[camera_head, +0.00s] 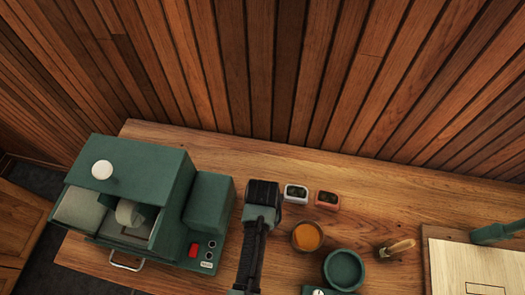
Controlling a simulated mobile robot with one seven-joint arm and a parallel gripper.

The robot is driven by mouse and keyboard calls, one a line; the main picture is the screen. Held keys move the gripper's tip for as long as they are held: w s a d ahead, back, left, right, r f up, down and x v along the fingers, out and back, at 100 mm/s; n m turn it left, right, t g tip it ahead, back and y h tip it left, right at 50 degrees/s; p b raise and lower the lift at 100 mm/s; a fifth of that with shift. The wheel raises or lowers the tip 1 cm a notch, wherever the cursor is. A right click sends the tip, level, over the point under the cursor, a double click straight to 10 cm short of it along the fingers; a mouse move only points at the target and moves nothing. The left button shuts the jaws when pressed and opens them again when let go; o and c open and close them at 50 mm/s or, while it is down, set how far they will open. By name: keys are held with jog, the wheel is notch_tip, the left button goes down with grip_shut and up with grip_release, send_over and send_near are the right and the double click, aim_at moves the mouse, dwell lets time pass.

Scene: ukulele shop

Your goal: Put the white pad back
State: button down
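A small white block with a dark top (296,193) lies on the wooden worktop just right of my gripper. It may be the white pad, but it is too small to be sure. A similar orange-red block (327,200) lies to its right, a small gap away. My gripper (262,193) is a dark shape over the worktop, left of the white block and right of the green machine. Its fingers cannot be made out, so I cannot tell whether it is open or holds anything. The worktop under it is hidden.
A green machine (125,162) with a white knob, a pale roll and a red switch fills the left. An amber-filled bowl (307,236), a green round dish (344,269), a wooden-handled brush (397,248) and a pale board (480,262) stand right. A plank wall rises behind.

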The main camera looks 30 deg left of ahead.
jog(key=shift+w+f, duration=0.1)
jog(key=shift+f, duration=0.1)
jog(key=shift+f, duration=0.15)
jog(key=shift+c, duration=1.9)
grip_release()
jog(key=shift+r, duration=0.2)
notch_tip(320, 180, up, 12)
jog(key=shift+b, duration=0.4)
